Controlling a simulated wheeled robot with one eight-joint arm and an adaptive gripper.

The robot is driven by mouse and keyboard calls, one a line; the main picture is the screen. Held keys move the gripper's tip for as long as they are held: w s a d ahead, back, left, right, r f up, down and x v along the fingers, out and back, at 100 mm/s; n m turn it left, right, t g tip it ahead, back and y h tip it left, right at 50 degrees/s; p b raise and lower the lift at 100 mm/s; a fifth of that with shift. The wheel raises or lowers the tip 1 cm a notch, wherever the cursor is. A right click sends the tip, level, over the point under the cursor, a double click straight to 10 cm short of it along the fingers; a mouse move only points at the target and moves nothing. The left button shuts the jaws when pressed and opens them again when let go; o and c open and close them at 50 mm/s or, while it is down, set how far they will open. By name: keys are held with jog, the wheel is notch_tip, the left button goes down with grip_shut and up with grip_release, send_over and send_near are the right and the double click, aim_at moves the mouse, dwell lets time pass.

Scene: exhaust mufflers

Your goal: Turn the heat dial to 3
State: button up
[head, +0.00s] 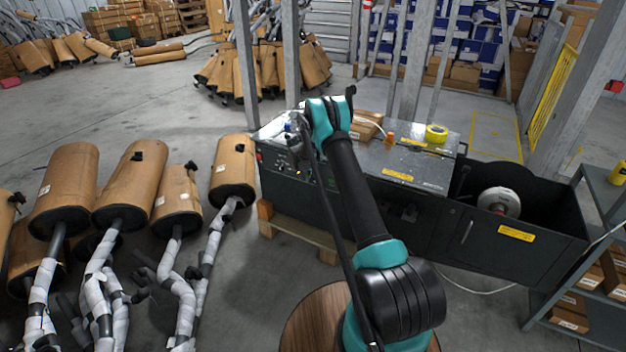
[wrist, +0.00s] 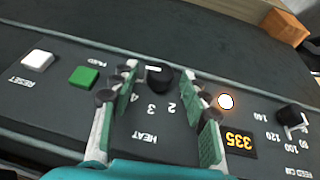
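The heat dial (wrist: 160,77) is a black knob on the dark control panel. A white mark shows on its upper left side in the wrist view. The word HEAT and the numbers 2, 3 and 4 are printed below it, upside down in this view. My gripper (wrist: 161,80) is open, with one green-padded finger on each side of the dial and a small gap visible on the left. I cannot tell whether the right finger touches it. In the head view my gripper (head: 298,150) is at the left end of the dark machine (head: 420,200); the dial is too small to make out there.
A white RESET button (wrist: 38,60) and a green FEED button (wrist: 84,76) lie left of the dial. A lit round lamp (wrist: 225,101), a display reading 335 (wrist: 239,140) and another black knob (wrist: 291,117) lie right. Wrapped mufflers (head: 233,180) stand left of the machine.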

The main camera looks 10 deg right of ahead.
grip_shut()
jog(key=shift+w+a+f+g+h, duration=0.15)
jog(key=shift+a+g+h, duration=0.1)
jog(key=shift+g+h, duration=0.35)
jog(key=shift+w+n+g+h, duration=0.1)
jog(key=shift+n+g+h, duration=0.45)
jog(key=shift+h, duration=0.65)
jog(key=shift+o, duration=1)
grip_release()
jog(key=shift+a, duration=0.15)
